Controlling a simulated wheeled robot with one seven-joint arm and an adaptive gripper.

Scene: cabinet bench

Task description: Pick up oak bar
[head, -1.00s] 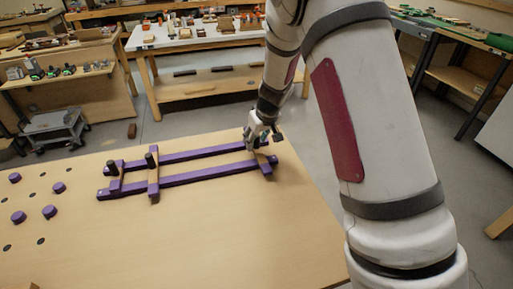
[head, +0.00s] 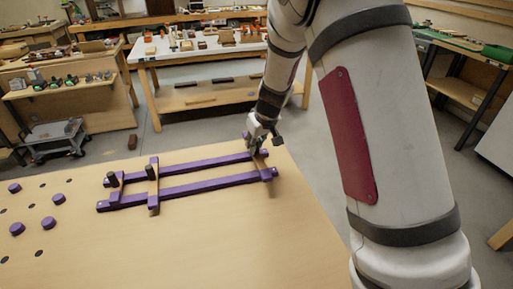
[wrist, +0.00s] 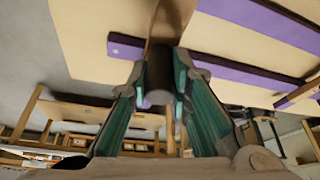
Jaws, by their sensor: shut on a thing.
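The oak bar (head: 262,161) is a short light-brown wooden piece at the right end of a purple rail frame (head: 215,182) on the bench. My gripper (head: 257,146) is above that end, with its fingers closed around a dark round post on the bar. In the wrist view, the dark post (wrist: 159,76) sits between the two green-lined fingers (wrist: 160,95), and the bar (wrist: 172,22) stretches away beyond it across a purple rail (wrist: 210,68). I cannot tell whether the bar touches the rails or is slightly clear of them.
Two other crosspieces with dark posts (head: 151,172) (head: 112,181) are at the frame's left end. Purple round pegs (head: 48,223) and dark holes are at the bench's left. The bench front (head: 240,250) is clear. A white-topped table (head: 205,48) stands behind.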

